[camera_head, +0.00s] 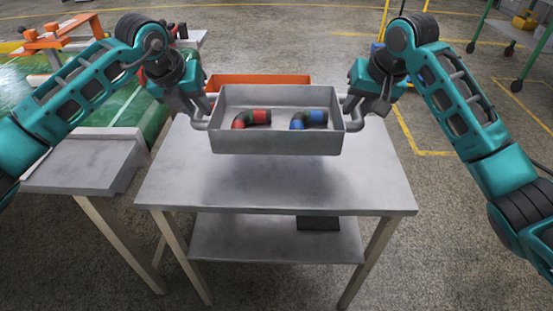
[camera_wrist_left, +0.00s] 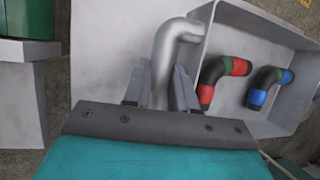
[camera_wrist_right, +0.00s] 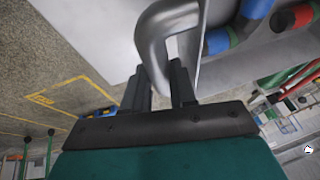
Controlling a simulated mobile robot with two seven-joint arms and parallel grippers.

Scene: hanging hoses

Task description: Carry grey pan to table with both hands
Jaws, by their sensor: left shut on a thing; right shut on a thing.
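The grey pan (camera_head: 276,143) is held level above the grey table (camera_head: 250,190), with a shadow on the tabletop under it. Two hoses lie in the pan: one with red bands (camera_head: 252,118) on the left and one with blue bands (camera_head: 309,119) on the right. My left gripper (camera_head: 203,110) is shut on the pan's left handle, whose bent bar (camera_wrist_left: 163,65) runs between the fingers in the left wrist view. My right gripper (camera_head: 352,108) is shut on the right handle, which shows in the right wrist view (camera_wrist_right: 157,40).
An orange container (camera_head: 260,79) stands behind the pan, partly hidden. A grey side surface (camera_head: 85,163) and a green conveyor (camera_head: 125,105) are at the left. The front part of the tabletop is clear. A dark box (camera_head: 318,223) sits on the lower shelf.

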